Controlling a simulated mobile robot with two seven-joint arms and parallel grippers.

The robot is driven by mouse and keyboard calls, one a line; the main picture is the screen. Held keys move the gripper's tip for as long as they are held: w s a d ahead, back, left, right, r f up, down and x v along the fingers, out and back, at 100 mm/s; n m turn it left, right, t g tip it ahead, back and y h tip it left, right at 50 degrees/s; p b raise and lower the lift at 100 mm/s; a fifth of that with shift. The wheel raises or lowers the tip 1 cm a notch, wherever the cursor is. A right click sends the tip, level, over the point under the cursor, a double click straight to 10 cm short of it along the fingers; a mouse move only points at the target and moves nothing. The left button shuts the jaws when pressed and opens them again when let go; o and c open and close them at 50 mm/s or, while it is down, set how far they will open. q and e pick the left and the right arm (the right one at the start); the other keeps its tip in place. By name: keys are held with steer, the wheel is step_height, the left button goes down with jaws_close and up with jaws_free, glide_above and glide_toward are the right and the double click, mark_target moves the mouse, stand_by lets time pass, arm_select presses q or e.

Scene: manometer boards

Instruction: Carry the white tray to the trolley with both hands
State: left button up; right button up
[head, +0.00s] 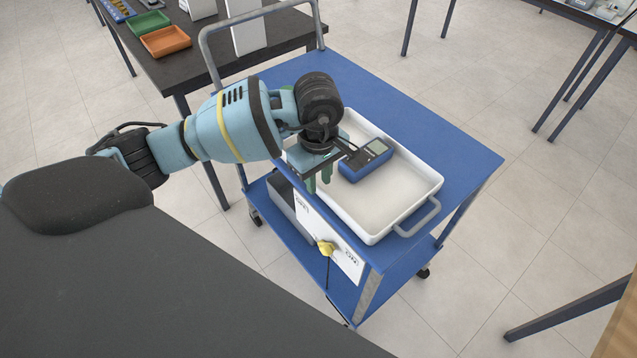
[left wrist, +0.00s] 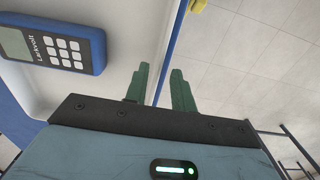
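The white tray (head: 367,213) sits on the top deck of the blue trolley (head: 455,150). A blue handheld meter (head: 366,160) lies in the tray. A grey handle (head: 418,219) shows at the tray's right end; the opposite end is partly hidden by my left arm. My left gripper (head: 319,181) points down at the tray's near left side. In the left wrist view its green fingers (left wrist: 161,88) are apart, close to the tray's wall (left wrist: 160,40), with nothing seen between them but edges behind. Whether they touch the rim I cannot tell. My right gripper is not in view.
A panel with a yellow knob (head: 325,247) is on the trolley's near side. A grey push bar (head: 205,50) rises at its left end. A dark table (head: 190,68) with an orange tray (head: 165,41) and a green tray stands behind left.

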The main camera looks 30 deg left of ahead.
arm_select(q)
step_height(320, 180, up, 10)
steer(key=shift+f, duration=0.25)
steer(key=shift+s, duration=0.1)
